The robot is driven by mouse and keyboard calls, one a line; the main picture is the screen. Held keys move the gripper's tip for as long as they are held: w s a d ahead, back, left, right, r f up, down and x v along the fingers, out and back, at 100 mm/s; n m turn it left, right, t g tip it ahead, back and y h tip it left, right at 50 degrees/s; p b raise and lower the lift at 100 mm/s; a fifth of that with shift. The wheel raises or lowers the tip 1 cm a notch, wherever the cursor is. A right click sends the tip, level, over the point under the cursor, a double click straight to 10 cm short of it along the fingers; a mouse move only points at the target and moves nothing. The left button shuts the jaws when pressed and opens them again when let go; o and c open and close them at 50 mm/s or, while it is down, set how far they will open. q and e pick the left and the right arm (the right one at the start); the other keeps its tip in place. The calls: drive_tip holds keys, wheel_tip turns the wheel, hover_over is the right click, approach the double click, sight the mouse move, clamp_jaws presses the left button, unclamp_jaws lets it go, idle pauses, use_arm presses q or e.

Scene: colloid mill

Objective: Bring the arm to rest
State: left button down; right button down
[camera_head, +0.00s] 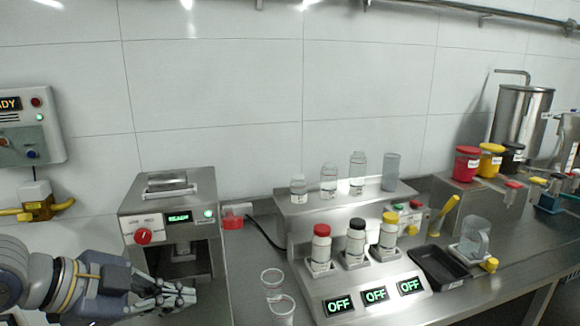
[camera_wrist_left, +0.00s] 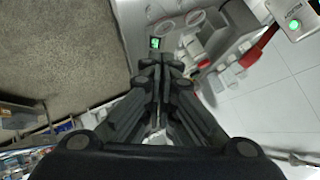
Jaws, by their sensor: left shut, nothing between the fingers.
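My left arm comes in from the lower left in the head view. Its left gripper (camera_head: 178,297) is shut and empty, in front of the steel machine with a red knob (camera_head: 143,236) and a lit green display. In the left wrist view the dark fingers of the left gripper (camera_wrist_left: 160,70) are closed together. No object shows between them. My right gripper is not in view.
Two clear cups (camera_head: 280,309) stand on the steel counter right of the gripper. Beyond them is a stand (camera_head: 300,262) with capped bottles and panels reading OFF. A black tray (camera_head: 440,268) lies farther right. A control box (camera_head: 28,125) hangs on the left wall.

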use_arm(q)
drive_tip(key=s+d+f+n+y, duration=0.15)
drive_tip(key=f+n, duration=0.25)
drive_tip(key=f, duration=0.7)
drive_tip(key=s+d+f+n+y, duration=0.1)
drive_tip(key=s+f+n, duration=0.2)
drive_tip(key=f, duration=0.8)
drive_tip(key=s+a+f+n+g+y, duration=0.2)
drive_tip(key=s+f+n, duration=0.2)
drive_tip(key=s+f, duration=0.3)
drive_tip(key=s+a+f+n+g+y, duration=0.25)
drive_tip(key=s+f+n, duration=0.2)
drive_tip(key=s, duration=0.35)
wheel_tip(320, 180, down, 27)
drive_tip(key=s, duration=0.1)
drive_tip(key=s+a+f+m+g, duration=0.1)
drive_tip(key=s+a+f, duration=0.2)
drive_tip(key=s+f, duration=1.2)
drive_tip(key=shift+s+f, duration=0.4)
drive_tip(key=shift+s, duration=0.65)
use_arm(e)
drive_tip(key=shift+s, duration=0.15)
